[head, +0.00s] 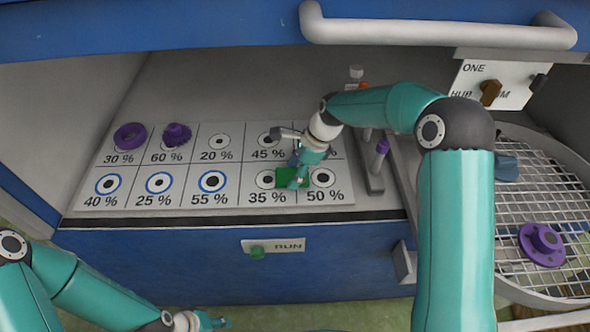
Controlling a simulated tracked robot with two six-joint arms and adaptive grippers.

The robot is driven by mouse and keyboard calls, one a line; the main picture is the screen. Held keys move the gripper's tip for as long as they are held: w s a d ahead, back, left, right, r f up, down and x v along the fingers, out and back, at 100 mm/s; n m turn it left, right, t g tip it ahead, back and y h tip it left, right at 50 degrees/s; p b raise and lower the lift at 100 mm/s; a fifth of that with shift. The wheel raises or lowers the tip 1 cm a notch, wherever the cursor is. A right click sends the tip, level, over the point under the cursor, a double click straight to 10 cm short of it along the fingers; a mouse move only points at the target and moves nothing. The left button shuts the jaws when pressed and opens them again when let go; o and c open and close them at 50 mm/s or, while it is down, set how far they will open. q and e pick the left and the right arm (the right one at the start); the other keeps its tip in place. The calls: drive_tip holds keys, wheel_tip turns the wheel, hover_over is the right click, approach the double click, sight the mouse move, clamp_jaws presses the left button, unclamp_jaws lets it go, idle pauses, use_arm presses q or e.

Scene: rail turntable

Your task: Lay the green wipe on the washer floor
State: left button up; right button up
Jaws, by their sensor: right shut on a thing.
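The green wipe (286,179) is in the fingers of my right gripper (298,178), over the 35 % and 50 % cells of the white marked board. The gripper is shut on it, pointing down, and hides part of the wipe. Whether the wipe touches the board is hard to tell. The board (230,197) lies on the grey floor inside the open blue-framed cabinet, which appears to be the washer. My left gripper (212,321) is low at the bottom edge, outside the front; its finger opening is unclear.
Purple parts sit on the 30 % (130,136) and 60 % (177,135) cells. A wire-mesh turntable (545,200) at right holds a purple flanged part (541,244). A grey handle bar (430,32) crosses above.

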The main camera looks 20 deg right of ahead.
drive_tip(key=shift+f, duration=0.1)
drive_tip(key=shift+f, duration=0.25)
drive_tip(key=o, duration=1)
drive_tip(key=shift+r, duration=0.1)
drive_tip(key=shift+r, duration=0.35)
drive_tip(key=v, duration=0.7)
drive_tip(key=shift+d+r+b, duration=0.1)
drive_tip(key=shift+r+b, duration=0.05)
drive_tip(key=shift+b, duration=0.15)
